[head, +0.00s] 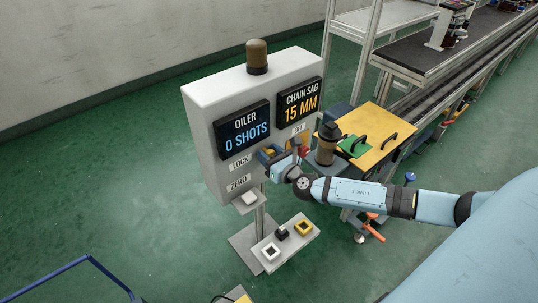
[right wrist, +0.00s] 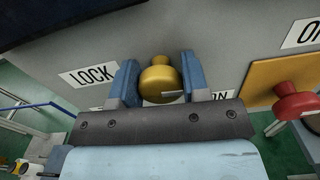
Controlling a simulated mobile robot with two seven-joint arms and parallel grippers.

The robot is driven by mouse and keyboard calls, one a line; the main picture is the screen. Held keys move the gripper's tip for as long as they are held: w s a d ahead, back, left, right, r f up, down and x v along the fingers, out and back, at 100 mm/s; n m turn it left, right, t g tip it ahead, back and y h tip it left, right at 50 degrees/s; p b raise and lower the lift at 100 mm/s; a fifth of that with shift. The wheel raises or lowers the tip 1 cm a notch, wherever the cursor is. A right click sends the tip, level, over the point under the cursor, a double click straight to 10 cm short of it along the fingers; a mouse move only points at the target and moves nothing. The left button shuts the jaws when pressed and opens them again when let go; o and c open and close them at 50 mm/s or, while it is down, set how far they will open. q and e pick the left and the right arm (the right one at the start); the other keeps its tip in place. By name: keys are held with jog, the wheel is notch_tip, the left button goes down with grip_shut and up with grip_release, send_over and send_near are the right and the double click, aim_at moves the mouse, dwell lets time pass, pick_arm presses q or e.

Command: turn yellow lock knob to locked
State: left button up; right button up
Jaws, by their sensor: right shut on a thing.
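The yellow lock knob (right wrist: 160,82) sits on the front of the grey control panel (head: 213,105), between a "LOCK" label (right wrist: 88,75) and a partly hidden label ending in "ON". My right gripper (right wrist: 160,80) reaches the panel with its two blue fingers on either side of the knob, shut on it. A pale pointer mark on the knob's face points to the right, toward the "ON" side. In the head view, my right gripper (head: 272,155) covers most of the knob. My left gripper is not in view.
A red knob (right wrist: 298,102) on a yellow plate is to the right of my gripper. Below the panel stands a button box (head: 286,246) with white, black and yellow buttons. A yellow-topped table (head: 384,135) and a conveyor (head: 425,100) stand to the right.

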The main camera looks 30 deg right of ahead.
jog(key=m+b, duration=0.3)
jog(key=m, duration=0.1)
jog(key=shift+f, duration=0.25)
jog(key=m+b, duration=0.2)
jog(key=m, duration=0.2)
jog(key=shift+d+m, duration=0.15)
jog(key=shift+m, duration=0.15)
jog(key=m, duration=0.4)
jog(key=shift+r, duration=0.1)
jog(key=shift+m+p, duration=0.5)
jog(key=shift+m, duration=1.8)
jog(key=o, duration=0.9)
jog(key=shift+c, duration=0.2)
